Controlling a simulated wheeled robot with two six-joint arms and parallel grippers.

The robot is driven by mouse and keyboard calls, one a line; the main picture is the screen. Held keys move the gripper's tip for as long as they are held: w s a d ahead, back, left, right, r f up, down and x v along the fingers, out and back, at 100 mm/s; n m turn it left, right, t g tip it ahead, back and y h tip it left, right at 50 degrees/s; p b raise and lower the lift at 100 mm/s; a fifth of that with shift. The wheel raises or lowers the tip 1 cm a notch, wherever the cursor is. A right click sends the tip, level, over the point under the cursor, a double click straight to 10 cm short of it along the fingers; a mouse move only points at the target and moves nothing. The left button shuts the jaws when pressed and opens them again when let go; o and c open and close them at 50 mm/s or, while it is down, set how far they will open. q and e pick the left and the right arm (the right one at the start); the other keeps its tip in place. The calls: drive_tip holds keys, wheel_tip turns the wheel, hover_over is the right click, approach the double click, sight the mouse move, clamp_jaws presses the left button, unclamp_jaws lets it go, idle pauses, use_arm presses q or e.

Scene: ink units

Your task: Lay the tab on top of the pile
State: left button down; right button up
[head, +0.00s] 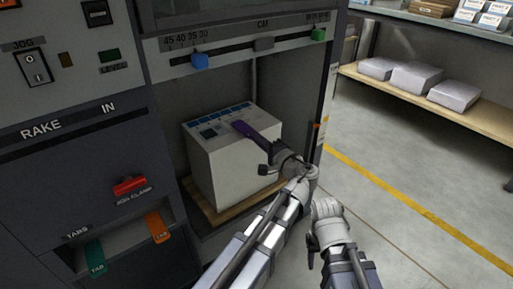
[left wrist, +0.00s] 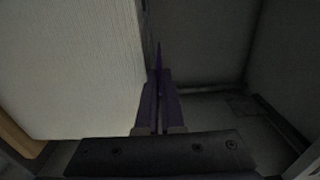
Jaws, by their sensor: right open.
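The pile (head: 232,172) is a tall white block of sheets in the machine's bay, with blue marks on its top. It also shows at the left of the left wrist view (left wrist: 70,65). A purple tab (head: 258,138) appears over the pile's right part in the head view; I cannot tell whether it touches. My left gripper (head: 272,158) is shut on the purple tab, whose thin edge shows between the fingers in the left wrist view (left wrist: 158,60). My right gripper (head: 326,208) is open, in front of the bay, apart from the pile.
The pile stands on a wooden board (head: 207,212). A green tab (head: 95,258) and an orange tab (head: 158,228) sit in the tab holder at lower left. The bay's right wall (head: 318,110) is close to my left arm. A shelf (head: 400,90) with wrapped packs stands at right.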

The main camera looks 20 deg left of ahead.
use_arm(q)
drive_tip(key=shift+f+b, duration=0.3)
drive_tip(key=shift+f, duration=0.5)
drive_tip(key=shift+f, duration=0.2)
drive_tip(key=c, duration=1.1)
unclamp_jaws()
drive_tip(key=shift+o, duration=0.2)
drive_tip(key=shift+r, duration=0.25)
